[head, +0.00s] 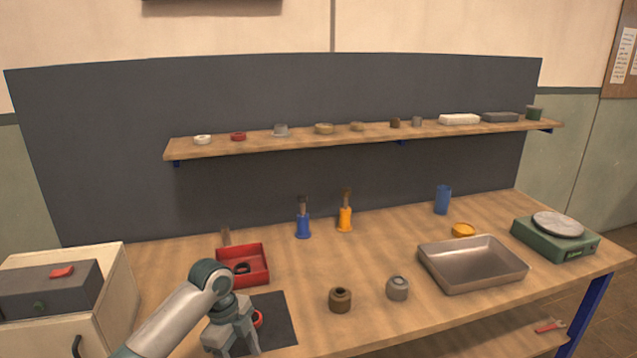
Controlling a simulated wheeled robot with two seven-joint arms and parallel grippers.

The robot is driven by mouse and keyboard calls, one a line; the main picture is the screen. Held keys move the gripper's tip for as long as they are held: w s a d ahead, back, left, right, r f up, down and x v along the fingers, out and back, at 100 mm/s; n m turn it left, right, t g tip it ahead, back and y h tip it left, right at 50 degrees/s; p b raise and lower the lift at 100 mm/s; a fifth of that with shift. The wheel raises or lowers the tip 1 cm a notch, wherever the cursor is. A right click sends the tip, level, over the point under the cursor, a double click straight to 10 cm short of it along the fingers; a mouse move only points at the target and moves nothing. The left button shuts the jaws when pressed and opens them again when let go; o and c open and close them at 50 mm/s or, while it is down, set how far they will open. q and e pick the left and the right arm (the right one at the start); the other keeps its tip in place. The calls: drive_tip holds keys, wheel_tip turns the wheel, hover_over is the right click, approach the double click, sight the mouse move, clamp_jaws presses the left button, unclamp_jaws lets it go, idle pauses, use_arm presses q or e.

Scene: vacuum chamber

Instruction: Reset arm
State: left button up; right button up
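My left arm comes in from the lower left. My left gripper (233,340) points down over the dark mat (281,325) at the front of the workbench. Its fingertips run to the bottom edge of the picture, so I cannot tell whether it is open or shut. A red ring (258,318) shows partly behind the gripper, on the mat. A red tray (264,262) with a dark ring inside stands just behind the gripper. My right gripper is not in view.
A brown part (340,300) and a grey part (397,288) stand right of the mat. A metal pan (480,281), a green scale (555,243) and blue and yellow brush holders (303,228) stand farther off. A grey box (48,290) is at left. A shelf (360,139) crosses the back.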

use_arm(q)
drive_tip(key=s+d+f+n+t+h, duration=0.1)
drive_tip(key=s+d+f+n, duration=0.1)
drive_tip(key=s+f+n, duration=0.35)
drive_tip(key=s+d+f+n+t, duration=0.1)
drive_tip(key=s+d+f+n, duration=0.15)
drive_tip(key=s+f, duration=0.6)
drive_tip(key=s+a+r+n+t+y, duration=0.1)
drive_tip(key=s+a+n, duration=0.45)
drive_tip(key=s, duration=0.55)
drive_tip(key=s+a+r+n+t+y, duration=0.15)
drive_tip(key=s+a+n, duration=0.4)
drive_tip(key=s, duration=0.65)
wheel_tip(320, 180, down, 29)
drive_tip(key=s+d+g, duration=0.1)
drive_tip(key=g, duration=0.1)
drive_tip(key=s+a+f+g, duration=0.1)
drive_tip(key=s+a+f, duration=0.2)
drive_tip(key=s+f, duration=1.3)
drive_tip(key=shift+s+f, duration=0.3)
drive_tip(key=shift+s, duration=0.65)
